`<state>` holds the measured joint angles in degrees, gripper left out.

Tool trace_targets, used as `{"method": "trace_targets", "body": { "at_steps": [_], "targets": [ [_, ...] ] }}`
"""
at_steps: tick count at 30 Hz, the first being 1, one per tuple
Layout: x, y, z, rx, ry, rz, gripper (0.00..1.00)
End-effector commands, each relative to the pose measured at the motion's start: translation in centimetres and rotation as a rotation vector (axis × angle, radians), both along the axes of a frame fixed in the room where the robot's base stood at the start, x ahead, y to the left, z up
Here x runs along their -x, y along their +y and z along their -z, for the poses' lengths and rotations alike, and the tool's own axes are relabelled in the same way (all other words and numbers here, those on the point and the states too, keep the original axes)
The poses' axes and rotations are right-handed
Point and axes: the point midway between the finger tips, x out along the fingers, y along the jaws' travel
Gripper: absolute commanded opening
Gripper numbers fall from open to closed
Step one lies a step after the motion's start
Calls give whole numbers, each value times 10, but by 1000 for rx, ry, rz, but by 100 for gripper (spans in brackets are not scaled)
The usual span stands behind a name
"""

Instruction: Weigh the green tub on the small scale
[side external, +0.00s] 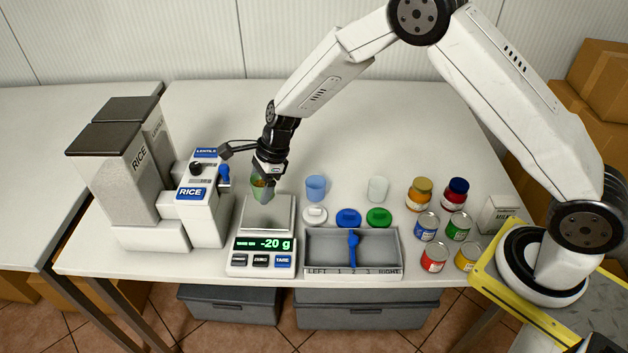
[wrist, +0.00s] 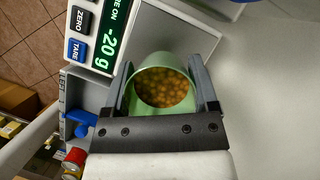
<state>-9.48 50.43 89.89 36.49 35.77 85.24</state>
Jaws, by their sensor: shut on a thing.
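The green tub (side external: 262,191) is held in my gripper (side external: 264,184), over the rear part of the small scale's pan. In the wrist view the green tub (wrist: 163,92) sits between the two fingers of my gripper (wrist: 162,88), and round brownish-yellow pieces fill its bottom. The small scale (side external: 262,254) has a square metal pan (side external: 268,216) and reads -20 g; the same reading shows on the scale (wrist: 105,40) in the wrist view. I cannot clearly tell whether the tub's base touches the pan.
A dispenser (side external: 207,196) marked RICE and LENTILS stands left of the scale. Several cans and jars stand further right.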

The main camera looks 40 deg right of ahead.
Motion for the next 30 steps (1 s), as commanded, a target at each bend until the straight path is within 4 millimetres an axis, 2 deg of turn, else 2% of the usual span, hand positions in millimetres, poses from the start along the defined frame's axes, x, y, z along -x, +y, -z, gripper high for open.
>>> {"method": "trace_targets", "body": {
  "at_steps": [9, 15, 30],
  "targets": [
    [0, 0, 27, 0, 0, 1, 17],
    [0, 0, 38, 0, 1, 0, 17],
    [0, 0, 43, 0, 0, 0, 17]
  ]
}}
